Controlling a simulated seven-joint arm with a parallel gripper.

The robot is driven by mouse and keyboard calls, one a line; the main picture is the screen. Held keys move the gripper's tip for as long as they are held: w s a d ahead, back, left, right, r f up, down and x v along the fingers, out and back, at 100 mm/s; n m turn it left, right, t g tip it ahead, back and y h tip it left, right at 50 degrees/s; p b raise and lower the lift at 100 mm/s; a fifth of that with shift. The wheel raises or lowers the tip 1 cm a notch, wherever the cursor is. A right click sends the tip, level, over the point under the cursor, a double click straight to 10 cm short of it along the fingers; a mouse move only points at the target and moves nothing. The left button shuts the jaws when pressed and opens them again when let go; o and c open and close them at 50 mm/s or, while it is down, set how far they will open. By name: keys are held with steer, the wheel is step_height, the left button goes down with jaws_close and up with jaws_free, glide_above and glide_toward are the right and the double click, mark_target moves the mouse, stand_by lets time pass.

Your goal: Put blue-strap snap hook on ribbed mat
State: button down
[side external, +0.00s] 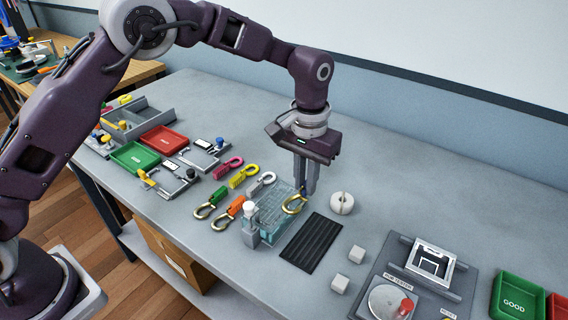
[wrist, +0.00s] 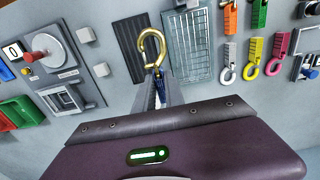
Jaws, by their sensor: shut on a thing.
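My gripper (side external: 306,188) points down and is shut on the blue-strap snap hook (side external: 294,204), a brass-coloured open hook. In the wrist view the hook (wrist: 152,47) sticks out past the fingertips, and a bit of blue strap shows between the fingers. The rest of the strap is hidden by the fingers. The ribbed mat (side external: 311,243) is a black ridged rectangle lying on the table. It also shows in the wrist view (wrist: 128,48), beside the hook. Nothing lies on the mat. How high the hook is above the table is hard to tell.
A clear ribbed panel (side external: 270,212) lies left of the mat, with a white-topped post (side external: 249,220) by it. Several other strap hooks (side external: 229,212) lie further left. A white round piece (side external: 341,203) and two white blocks (side external: 357,254) flank the mat. A tester (side external: 415,275) stands right.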

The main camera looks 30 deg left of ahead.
steer(key=shift+s+d+f, duration=0.15)
steer(key=shift+d+f, duration=0.55)
steer(key=shift+f, duration=0.8)
steer(key=shift+s+d+f, duration=0.15)
steer(key=shift+d+f, duration=0.55)
steer(key=shift+f, duration=0.85)
steer(key=shift+s+d+f, duration=0.15)
steer(key=shift+d+f, duration=0.55)
steer(key=shift+f, duration=0.8)
steer(key=shift+f, duration=0.15)
steer(key=c, duration=0.9)
jaws_free()
steer(key=shift+c, duration=0.2)
